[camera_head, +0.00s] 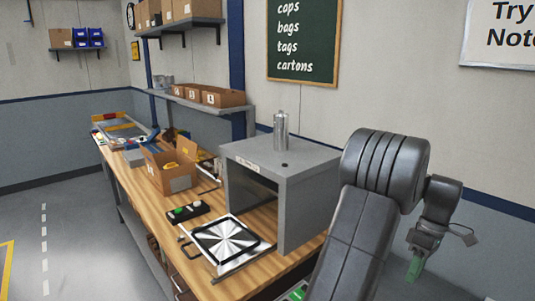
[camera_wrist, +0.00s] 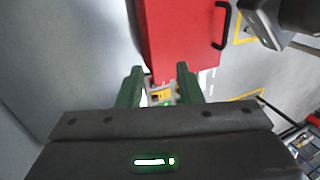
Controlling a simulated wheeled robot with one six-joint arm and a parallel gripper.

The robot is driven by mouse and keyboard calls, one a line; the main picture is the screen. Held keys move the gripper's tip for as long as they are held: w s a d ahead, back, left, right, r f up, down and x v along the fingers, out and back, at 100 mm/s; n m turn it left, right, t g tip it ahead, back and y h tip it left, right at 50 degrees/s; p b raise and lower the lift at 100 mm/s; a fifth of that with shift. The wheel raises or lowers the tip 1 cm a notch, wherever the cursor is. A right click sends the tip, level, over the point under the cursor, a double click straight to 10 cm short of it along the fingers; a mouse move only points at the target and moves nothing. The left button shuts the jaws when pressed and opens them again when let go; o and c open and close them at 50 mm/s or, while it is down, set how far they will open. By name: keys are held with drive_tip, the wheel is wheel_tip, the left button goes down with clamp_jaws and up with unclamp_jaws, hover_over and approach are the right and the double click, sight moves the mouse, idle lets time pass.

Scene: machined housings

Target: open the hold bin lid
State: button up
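A red box-like thing (camera_wrist: 182,38) with a black handle (camera_wrist: 222,25) shows at the top of the wrist view. It may be the hold bin, but no label is readable and I cannot tell whether its lid is shut. It is not in the head view. My gripper (camera_wrist: 159,84) has its two green fingers apart, pointing toward the red thing's near edge. A small grey and yellow thing (camera_wrist: 162,95) shows between the fingers, seemingly beyond them. In the head view my gripper (camera_head: 414,268) hangs at the right, away from the bench.
A wooden bench (camera_head: 210,287) runs along the wall. It carries a grey open-fronted cabinet (camera_head: 305,190), a black-and-white disc plate (camera_head: 226,239), a button box (camera_head: 187,212) and a cardboard box (camera_head: 180,184). Grey floor (camera_head: 60,240) is clear at the left.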

drive_tip(key=shift+w+d+f+g+y, duration=0.2)
drive_tip(key=shift+w+d+g+y, duration=0.1)
drive_tip(key=shift+w+d, duration=0.2)
drive_tip(key=shift+w+d+f+g+y, duration=0.15)
drive_tip(key=shift+w+d+g+y, duration=0.2)
drive_tip(key=shift+d, duration=0.1)
drive_tip(key=shift+a, duration=0.1)
